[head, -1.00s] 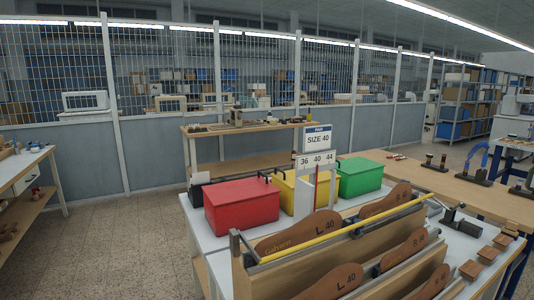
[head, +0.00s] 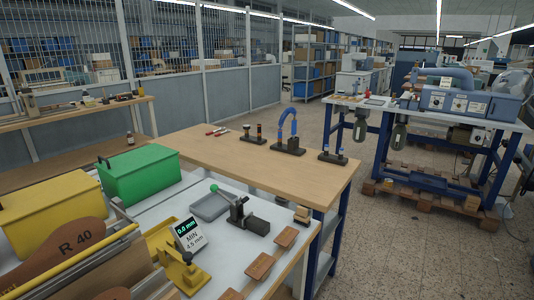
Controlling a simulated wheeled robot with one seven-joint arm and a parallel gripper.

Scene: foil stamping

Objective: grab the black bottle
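No bottle that is clearly black can be made out. A small dark bottle (head: 129,139) with a pale label stands just behind the green box, on or near the back-left bench's lower shelf. Several small dark items, too small to tell apart, stand on that bench's top (head: 75,108). My gripper is not in view.
The green box (head: 140,174) and yellow box (head: 52,208) stand on the near white table, with a grey tray (head: 210,206) and a yellow gauge (head: 180,265). The wooden table (head: 215,152) lies beyond. A blue-framed workbench (head: 375,150) stands right. Tiled floor (head: 385,245) between is clear.

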